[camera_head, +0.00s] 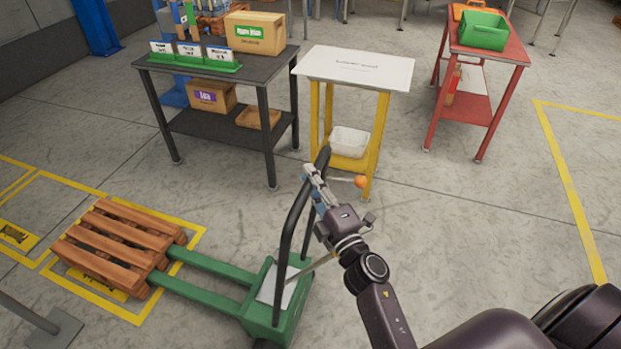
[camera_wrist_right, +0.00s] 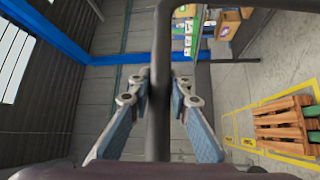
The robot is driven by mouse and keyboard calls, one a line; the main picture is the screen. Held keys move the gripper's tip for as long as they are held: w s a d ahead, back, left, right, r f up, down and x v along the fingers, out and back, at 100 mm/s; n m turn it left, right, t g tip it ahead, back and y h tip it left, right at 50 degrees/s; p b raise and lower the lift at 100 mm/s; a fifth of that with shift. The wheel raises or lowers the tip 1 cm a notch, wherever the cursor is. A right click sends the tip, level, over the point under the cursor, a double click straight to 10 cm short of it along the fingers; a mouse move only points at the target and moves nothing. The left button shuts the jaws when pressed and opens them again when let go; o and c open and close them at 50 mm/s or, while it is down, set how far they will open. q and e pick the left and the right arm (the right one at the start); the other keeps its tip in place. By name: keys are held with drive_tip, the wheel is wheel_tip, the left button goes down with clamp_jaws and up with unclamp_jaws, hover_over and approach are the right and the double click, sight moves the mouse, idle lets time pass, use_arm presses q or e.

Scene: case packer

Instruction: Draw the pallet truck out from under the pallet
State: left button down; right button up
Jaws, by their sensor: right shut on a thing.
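The green pallet truck (camera_head: 272,311) stands at the lower middle of the head view, with its two forks (camera_head: 212,269) pointing left to the wooden pallet (camera_head: 118,243). The forks show bare between the truck body and the pallet's right side; their far ends are hidden at the pallet. The truck's black loop handle (camera_head: 287,240) rises upright and tilted. My right gripper (camera_head: 317,184) is shut on the handle near its top. In the wrist view the dark handle bar (camera_wrist_right: 159,95) runs between the two fingers. My left gripper is not in view.
Yellow floor lines surround the pallet. A dark table (camera_head: 262,57) with boxes, a white-topped yellow stand (camera_head: 355,69) and a red table (camera_head: 490,45) stand behind. A metal plate with a post (camera_head: 55,328) is at lower left. Floor on the right is clear.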

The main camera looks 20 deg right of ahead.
drive_tip(key=shift+s+d, duration=0.1)
clamp_jaws()
drive_tip(key=shift+s+d+f, duration=0.15)
drive_tip(key=shift+d, duration=0.15)
drive_tip(key=s+d, duration=0.9)
drive_tip(key=d, duration=0.1)
drive_tip(key=shift+s+r, duration=0.25)
drive_tip(key=shift+s, duration=0.05)
drive_tip(key=o, duration=0.7)
unclamp_jaws()
drive_tip(key=shift+o, duration=1.2)
drive_tip(key=shift+s+d, duration=0.25)
drive_tip(key=shift+s, duration=0.05)
drive_tip(key=shift+f, duration=0.1)
